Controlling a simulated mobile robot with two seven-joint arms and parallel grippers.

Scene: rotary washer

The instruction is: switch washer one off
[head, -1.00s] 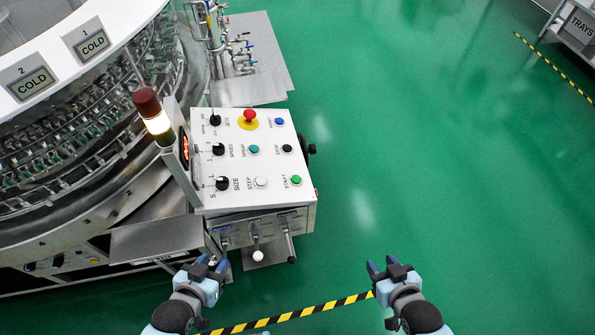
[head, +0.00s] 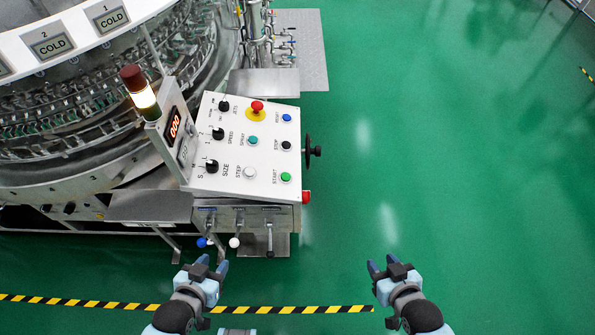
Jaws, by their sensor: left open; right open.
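The rotary washer (head: 110,185) fills the upper left, with COLD labels numbered 1 (head: 110,18) and 2 (head: 52,46) on its rim. Its white control panel (head: 225,190) carries knobs, a red emergency button (head: 257,106), a blue button (head: 286,118), a black STOP button (head: 286,145), a green START button (head: 285,177) and a red-lit display (head: 174,125). Below the panel are several levers, one blue-tipped (head: 202,242), one white-tipped (head: 234,242). My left gripper (head: 210,263) is open and empty, in front of the levers. My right gripper (head: 388,262) is open and empty over the floor, right of the panel.
A signal tower (head: 144,98) with a lit white section stands at the panel's left. A black handwheel (head: 309,152) sticks out on its right side. A yellow-black floor stripe (head: 290,309) runs beneath my grippers. The green floor (head: 440,150) to the right is clear.

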